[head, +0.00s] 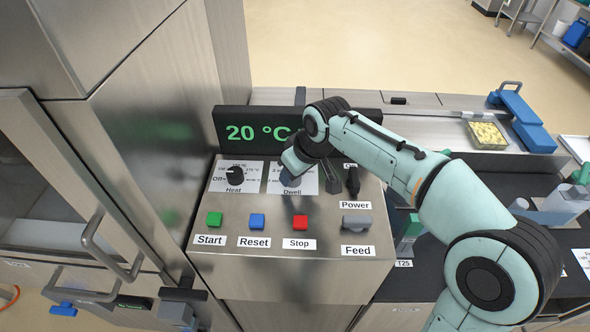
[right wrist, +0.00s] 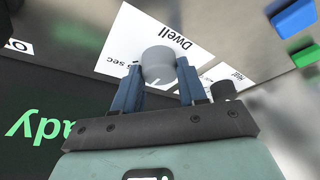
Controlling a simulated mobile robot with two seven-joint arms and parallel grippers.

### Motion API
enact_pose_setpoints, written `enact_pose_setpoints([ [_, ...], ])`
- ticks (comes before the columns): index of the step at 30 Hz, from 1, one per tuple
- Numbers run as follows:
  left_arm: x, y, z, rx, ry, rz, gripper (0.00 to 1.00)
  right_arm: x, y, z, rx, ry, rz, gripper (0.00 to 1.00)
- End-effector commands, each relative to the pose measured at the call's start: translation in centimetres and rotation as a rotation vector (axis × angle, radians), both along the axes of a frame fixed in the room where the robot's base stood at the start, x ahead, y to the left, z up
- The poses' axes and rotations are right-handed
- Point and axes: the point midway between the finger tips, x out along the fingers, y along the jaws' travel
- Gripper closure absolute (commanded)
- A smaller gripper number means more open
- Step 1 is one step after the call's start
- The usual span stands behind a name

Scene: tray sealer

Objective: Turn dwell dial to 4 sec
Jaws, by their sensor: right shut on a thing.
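The dwell dial (head: 290,179) is a grey round knob on the sloped steel control panel (head: 330,262), above the "Dwell" label. My right gripper (head: 292,169) is at the dial, and my wrist covers part of it in the head view. In the right wrist view the blue fingers of my right gripper (right wrist: 158,80) are on both sides of the dial (right wrist: 158,62), shut on it. The "5 sec" mark on the scale card (right wrist: 133,42) shows beside the dial. The dial's pointer setting cannot be read. My left gripper is not in view.
The black heat dial (head: 235,176) is left of the dwell dial. Green (head: 214,219), blue (head: 257,222) and red (head: 300,222) buttons sit below. The power switch (head: 353,183) and feed lever (head: 357,223) are to the right. A display (head: 240,132) reading 20 °C stands behind.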

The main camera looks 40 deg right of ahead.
Motion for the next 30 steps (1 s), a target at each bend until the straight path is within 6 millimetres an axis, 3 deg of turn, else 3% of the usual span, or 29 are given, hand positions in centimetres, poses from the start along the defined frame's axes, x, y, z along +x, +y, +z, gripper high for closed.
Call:
enact_pose_setpoints([
  [11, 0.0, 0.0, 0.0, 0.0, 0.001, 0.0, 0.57, 0.0, 0.0, 0.1, 0.0, -0.003, -0.004, 0.89],
  [12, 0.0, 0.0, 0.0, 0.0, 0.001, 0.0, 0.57, 0.0, 0.0, 0.1, 0.0, -0.003, -0.004, 0.45],
  [13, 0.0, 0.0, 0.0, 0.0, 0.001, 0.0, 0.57, 0.0, 0.0, 0.1, 0.0, -0.003, -0.004, 0.36],
  [14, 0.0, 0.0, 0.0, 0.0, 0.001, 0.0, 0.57, 0.0, 0.0, 0.1, 0.0, -0.003, -0.004, 0.33],
  [23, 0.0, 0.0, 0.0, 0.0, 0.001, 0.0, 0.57, 0.0, 0.0, 0.2, -0.001, -0.001, -0.004, 0.33],
  [30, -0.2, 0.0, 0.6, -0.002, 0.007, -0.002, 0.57, -1.2, -0.1, 3.3, -0.001, -0.006, -0.004, 0.33],
])
